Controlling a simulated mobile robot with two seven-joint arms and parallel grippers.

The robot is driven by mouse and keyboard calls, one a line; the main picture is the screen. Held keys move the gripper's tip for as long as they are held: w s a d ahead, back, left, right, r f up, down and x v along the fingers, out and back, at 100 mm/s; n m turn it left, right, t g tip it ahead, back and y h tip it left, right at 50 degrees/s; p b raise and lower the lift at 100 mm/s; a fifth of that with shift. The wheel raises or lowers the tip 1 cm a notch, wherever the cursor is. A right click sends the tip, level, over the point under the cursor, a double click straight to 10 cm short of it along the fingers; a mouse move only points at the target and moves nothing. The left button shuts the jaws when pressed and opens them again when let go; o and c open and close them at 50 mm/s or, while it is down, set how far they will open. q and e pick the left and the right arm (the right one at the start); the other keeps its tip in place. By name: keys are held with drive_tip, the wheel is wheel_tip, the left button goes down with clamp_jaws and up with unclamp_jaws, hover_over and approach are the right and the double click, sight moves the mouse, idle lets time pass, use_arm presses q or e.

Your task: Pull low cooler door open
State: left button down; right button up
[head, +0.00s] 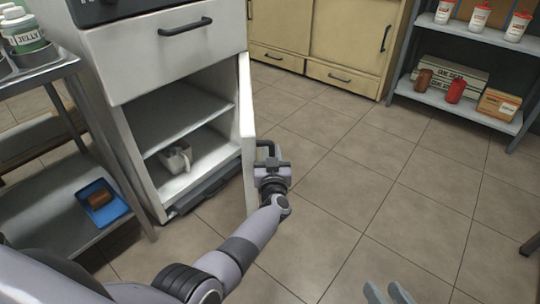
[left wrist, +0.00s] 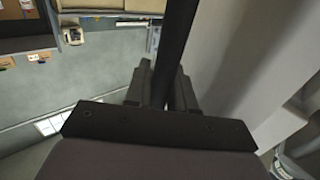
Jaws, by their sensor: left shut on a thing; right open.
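The low cooler door (head: 247,120) stands swung well out from the white cabinet (head: 120,110) and shows nearly edge-on in the head view. Its dark handle (head: 265,146) is on the door's outer face, to the right. My left gripper (head: 269,161) is shut on the handle. In the left wrist view the dark handle bar (left wrist: 180,40) runs between the two fingers of my left gripper (left wrist: 163,85). My right gripper (head: 388,290) is open and empty at the bottom edge of the head view, its fingertips over the floor.
Inside the cooler are a shelf (head: 180,112) and a white pitcher (head: 176,157) below it. A closed drawer (head: 165,50) is above. A metal cart (head: 60,185) with a blue tray (head: 108,212) stands left. A stocked shelf rack (head: 460,105) stands back right. The tiled floor (head: 370,170) between is clear.

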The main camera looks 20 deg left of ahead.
use_arm(q)
drive_tip(key=shift+d, duration=0.1)
drive_tip(key=c, duration=1.3)
unclamp_jaws()
drive_tip(key=shift+c, duration=0.2)
use_arm(e)
drive_tip(key=shift+s+f, duration=0.1)
use_arm(q)
drive_tip(key=shift+s, duration=0.15)
use_arm(e)
drive_tip(key=shift+d, duration=0.1)
